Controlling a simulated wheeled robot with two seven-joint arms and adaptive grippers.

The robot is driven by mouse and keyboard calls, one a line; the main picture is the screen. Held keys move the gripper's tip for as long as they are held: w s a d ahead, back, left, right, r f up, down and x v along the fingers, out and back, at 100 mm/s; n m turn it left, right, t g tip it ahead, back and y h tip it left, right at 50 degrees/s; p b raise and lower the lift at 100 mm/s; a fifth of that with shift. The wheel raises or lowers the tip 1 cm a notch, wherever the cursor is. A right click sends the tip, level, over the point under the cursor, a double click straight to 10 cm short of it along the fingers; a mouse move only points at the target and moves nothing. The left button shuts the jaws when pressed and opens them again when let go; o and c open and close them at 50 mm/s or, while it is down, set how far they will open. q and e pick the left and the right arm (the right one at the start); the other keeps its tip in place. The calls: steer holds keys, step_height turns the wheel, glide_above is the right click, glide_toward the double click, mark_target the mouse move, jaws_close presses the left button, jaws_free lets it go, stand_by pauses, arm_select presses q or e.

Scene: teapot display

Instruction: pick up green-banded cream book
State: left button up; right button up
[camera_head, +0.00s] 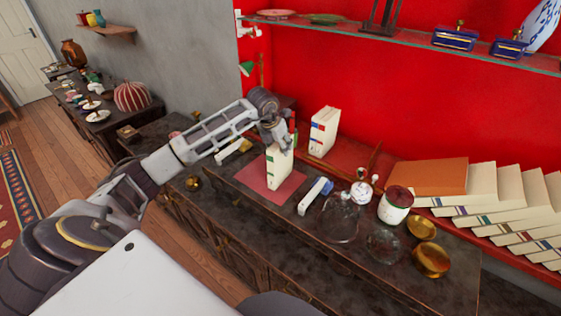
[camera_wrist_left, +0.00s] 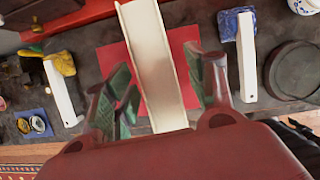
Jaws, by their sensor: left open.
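The green-banded cream book (camera_head: 279,167) stands upright on a red mat (camera_head: 254,183) on the dark cabinet top. In the left wrist view the book (camera_wrist_left: 155,60) shows as a long pale slab over the red mat (camera_wrist_left: 112,60). My left gripper (camera_head: 277,138) is at the book's upper end in the head view. In the left wrist view my left gripper (camera_wrist_left: 163,95) is open, with one green-padded finger on each side of the book and visible gaps between. The gripper partly hides the book's top in the head view. My right gripper is not in view.
A cream book with red and blue bands (camera_head: 323,131) stands behind. A white block with a blue cloth (camera_head: 314,197) lies right of the mat, near glassware (camera_head: 340,220). A lidded jar (camera_head: 395,205), brass bowls (camera_head: 431,260) and leaning books (camera_head: 510,195) are farther right.

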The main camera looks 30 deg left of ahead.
mark_target(280, 161)
arm_select(q)
steer(key=shift+p+x, duration=0.35)
steer(key=shift+x, duration=1.3)
steer(key=shift+s+f, duration=0.1)
steer(key=shift+s, duration=0.05)
steer(key=shift+f+b, duration=0.2)
steer(key=shift+b, duration=0.15)
jaws_close()
steer(key=shift+r, duration=0.1)
